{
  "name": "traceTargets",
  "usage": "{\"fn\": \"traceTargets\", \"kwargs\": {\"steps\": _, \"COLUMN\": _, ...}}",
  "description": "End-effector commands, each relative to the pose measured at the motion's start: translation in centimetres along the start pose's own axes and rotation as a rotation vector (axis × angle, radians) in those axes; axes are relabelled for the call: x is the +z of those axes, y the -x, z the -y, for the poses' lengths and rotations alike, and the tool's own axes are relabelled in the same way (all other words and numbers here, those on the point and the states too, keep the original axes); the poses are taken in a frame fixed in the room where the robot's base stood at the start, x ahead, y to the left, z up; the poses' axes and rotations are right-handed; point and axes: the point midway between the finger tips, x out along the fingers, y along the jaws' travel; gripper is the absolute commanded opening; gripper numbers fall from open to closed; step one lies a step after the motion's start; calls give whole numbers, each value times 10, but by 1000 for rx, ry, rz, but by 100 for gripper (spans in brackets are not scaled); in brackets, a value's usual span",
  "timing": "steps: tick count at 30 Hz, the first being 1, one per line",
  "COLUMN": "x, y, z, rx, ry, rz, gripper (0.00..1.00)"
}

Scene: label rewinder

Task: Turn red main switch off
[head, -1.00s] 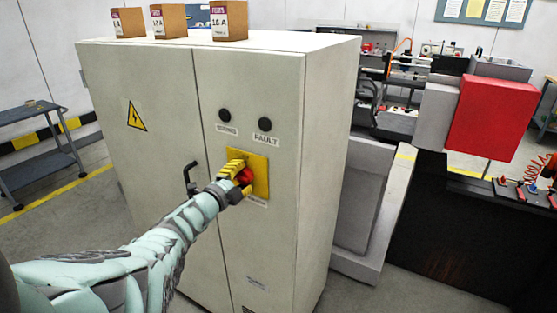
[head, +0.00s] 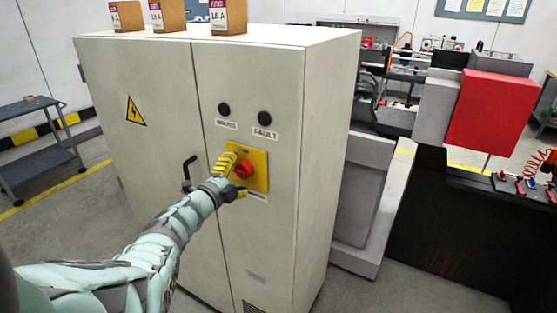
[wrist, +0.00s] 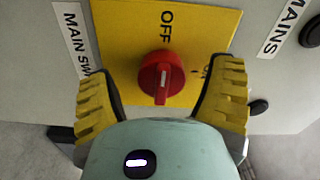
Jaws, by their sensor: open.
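The red main switch knob (head: 244,170) sits on a yellow plate (head: 261,167) on the cabinet's right door. In the wrist view the knob (wrist: 161,76) has a raised handle bar with a white mark. The bar lines up with the word OFF on the yellow plate (wrist: 120,35); ON is partly hidden beside my finger. My gripper (head: 234,177) is open in front of the switch. In the wrist view my gripper's (wrist: 162,98) yellow fingers stand on either side of the knob, with gaps between, holding nothing.
The grey cabinet (head: 325,110) has a black door handle (head: 189,174) left of the switch and two dark round lamps above it. Cardboard boxes (head: 168,14) stand on top. A cart (head: 35,140) is at the left and a machine with a red box (head: 492,112) at the right.

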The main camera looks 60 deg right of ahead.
Motion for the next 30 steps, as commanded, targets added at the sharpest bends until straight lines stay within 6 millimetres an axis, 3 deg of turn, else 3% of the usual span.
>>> {"fn": "traceTargets", "kwargs": {"steps": 14, "x": -4, "y": 48, "z": 0, "rx": 3, "ry": -4, "rz": -10, "gripper": 81}}
{"fn": "traceTargets", "kwargs": {"steps": 24, "x": -2, "y": 94, "z": 0, "rx": 0, "ry": -1, "rz": -5, "gripper": 81}}
{"fn": "traceTargets", "kwargs": {"steps": 30, "x": -2, "y": 105, "z": 0, "rx": 1, "ry": -2, "rz": -6, "gripper": 81}}
